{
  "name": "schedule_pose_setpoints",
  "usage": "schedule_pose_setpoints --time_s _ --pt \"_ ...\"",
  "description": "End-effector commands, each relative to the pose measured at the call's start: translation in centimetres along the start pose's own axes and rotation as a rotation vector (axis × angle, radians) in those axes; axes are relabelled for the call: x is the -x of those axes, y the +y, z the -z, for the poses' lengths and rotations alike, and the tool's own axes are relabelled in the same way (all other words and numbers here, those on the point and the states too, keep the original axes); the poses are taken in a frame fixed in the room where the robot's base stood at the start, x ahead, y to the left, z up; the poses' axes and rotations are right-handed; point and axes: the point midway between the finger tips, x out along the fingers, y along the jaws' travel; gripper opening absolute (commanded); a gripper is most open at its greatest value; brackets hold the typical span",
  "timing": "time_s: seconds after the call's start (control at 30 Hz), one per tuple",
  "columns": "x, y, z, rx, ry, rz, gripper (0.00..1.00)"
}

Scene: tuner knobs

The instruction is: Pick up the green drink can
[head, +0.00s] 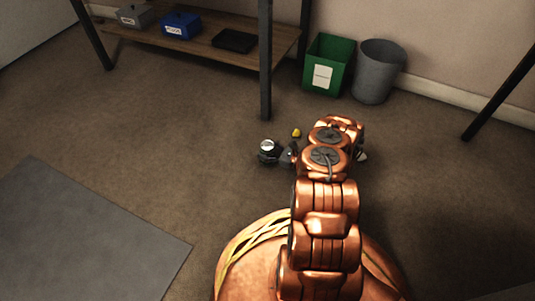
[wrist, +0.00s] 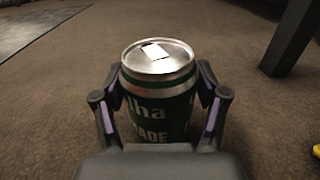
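The green drink can (wrist: 160,98) stands upright on the carpet in the wrist view, with white lettering and a silver top bearing a pale tab. It sits between the two fingers of my gripper (wrist: 160,105), one finger on each side and very near its walls. I cannot tell whether the fingers press on it. The palm hides the can's lower front. In the head view the can (head: 267,146) is small, just left of my gripper (head: 286,154), which is partly hidden by my arm.
A small yellow object (head: 296,133) lies close behind the can. A dark table leg (head: 265,70) stands farther back. A green bin (head: 328,64) and a grey bin (head: 379,71) stand by the wall. Carpet left of the can is clear up to a grey mat (head: 80,235).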

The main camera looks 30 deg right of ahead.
Motion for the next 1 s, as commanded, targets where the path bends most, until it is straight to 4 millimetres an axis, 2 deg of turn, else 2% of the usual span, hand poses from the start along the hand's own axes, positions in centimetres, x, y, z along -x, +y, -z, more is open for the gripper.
schedule_pose_setpoints --time_s 0.03,0.2,0.47,0.67,0.8,1.0 --pt "0.0 0.0 0.0 0.0 0.0 0.0 0.64" --pt "0.0 0.0 0.0 0.0 0.0 0.0 0.49" --pt "0.0 0.0 -0.2 0.0 0.0 -0.001 0.49" --pt "0.0 0.0 -2.0 0.0 0.0 -0.002 0.49" --pt "-0.1 0.0 -4.3 0.001 -0.001 -0.001 0.49" --pt "3.4 3.0 -4.5 -0.006 0.0 0.002 0.49"
